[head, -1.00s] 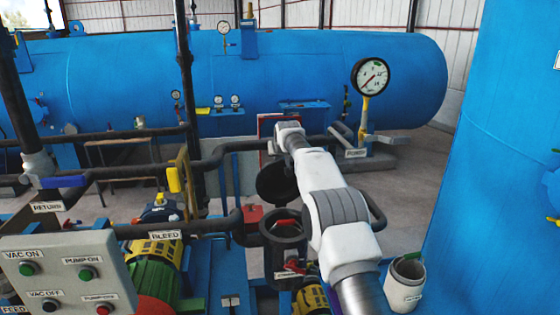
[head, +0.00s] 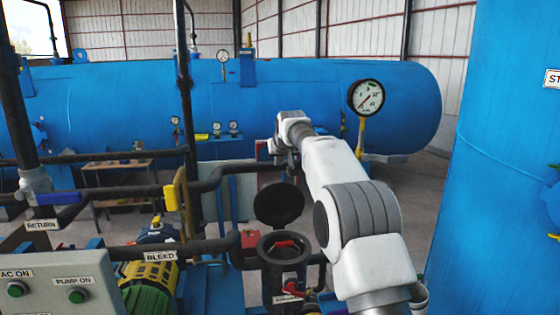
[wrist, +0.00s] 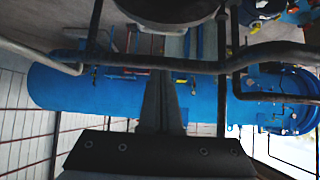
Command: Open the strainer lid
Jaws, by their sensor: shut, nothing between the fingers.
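The strainer (head: 285,268) is a dark round pot below the centre of the head view, with a red item visible inside its mouth. Its black round lid (head: 279,204) stands raised at the pot's back edge, so the mouth is uncovered. My gripper (wrist: 163,90) shows in the wrist view with its dark fingers together and nothing between them. In the head view my arm's end is above and beyond the lid, apart from it, and the fingers are mostly hidden. A dark round shape at the wrist view's top edge may be the lid, but I cannot tell.
Dark pipes (head: 110,192) run left of the strainer, with a yellow lever (head: 171,197) on them. A control panel (head: 58,285) is at lower left. A pressure gauge (head: 366,97) stands behind my arm. A large blue tank (head: 495,170) closes the right side.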

